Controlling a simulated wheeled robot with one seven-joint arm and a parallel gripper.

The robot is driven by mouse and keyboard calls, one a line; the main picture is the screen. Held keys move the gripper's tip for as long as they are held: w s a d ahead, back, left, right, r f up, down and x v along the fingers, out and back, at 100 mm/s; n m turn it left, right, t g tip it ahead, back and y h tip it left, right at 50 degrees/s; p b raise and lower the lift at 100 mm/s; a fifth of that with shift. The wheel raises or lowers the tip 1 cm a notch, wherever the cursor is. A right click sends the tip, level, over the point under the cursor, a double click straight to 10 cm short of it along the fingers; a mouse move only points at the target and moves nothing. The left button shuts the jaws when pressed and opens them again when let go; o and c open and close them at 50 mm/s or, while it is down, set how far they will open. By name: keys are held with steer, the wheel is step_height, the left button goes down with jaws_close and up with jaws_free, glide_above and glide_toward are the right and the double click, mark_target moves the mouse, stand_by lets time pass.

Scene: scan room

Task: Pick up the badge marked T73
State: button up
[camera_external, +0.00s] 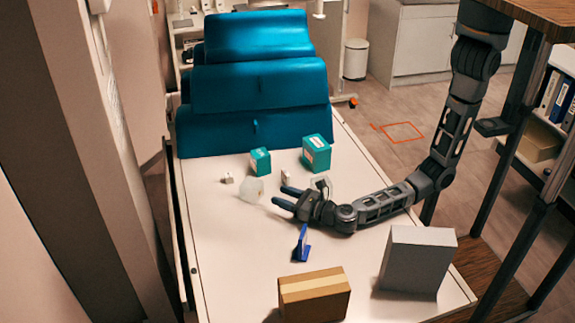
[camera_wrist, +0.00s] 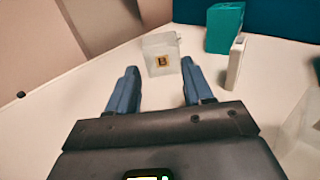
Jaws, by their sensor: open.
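No marking that reads T73 is legible in either view, so I cannot tell which thing is the badge. My gripper (camera_external: 280,196) is low over the white table, open and empty, pointing left. In the wrist view its two blue fingers (camera_wrist: 159,72) are spread apart.
Two teal boxes (camera_external: 260,161) (camera_external: 316,153) stand behind my gripper, with a small white box (camera_wrist: 236,60). Another clear item (camera_wrist: 302,125) is at the right, partly cut off. A cardboard box (camera_external: 314,295) and a grey box (camera_external: 417,260) stand nearer. The table's left front (camera_external: 235,270) is clear.

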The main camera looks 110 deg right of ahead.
mark_target(289, 178)
steer(key=shift+c, duration=0.3)
steer(key=shift+d+r, duration=0.1)
steer(key=shift+r, duration=0.05)
steer(key=d+m+g, duration=0.1)
steer(key=s+r+m+g+h+b, duration=0.1)
steer(key=g, duration=0.1)
steer(key=d+r+m+g+h+b, duration=0.1)
steer(key=m+g, duration=0.1)
steer(key=shift+s+d, duration=0.3)
steer(key=s+m+g, duration=0.1)
steer(key=s+m+g+b, duration=0.1)
steer(key=g, duration=0.1)
steer(key=shift+d+r, duration=0.15)
steer(key=shift+d, duration=0.15)
steer(key=shift+s+a+m+g+y+b, duration=0.15)
steer(key=shift+s+m+g+y+b, duration=0.15)
steer(key=shift+s+g+y, duration=0.35)
steer(key=shift+g, duration=0.45)
steer(key=b+x, duration=0.1)
steer(key=x, duration=0.6)
steer(key=shift+d+f, duration=0.3)
steer(key=shift+f, duration=0.05)
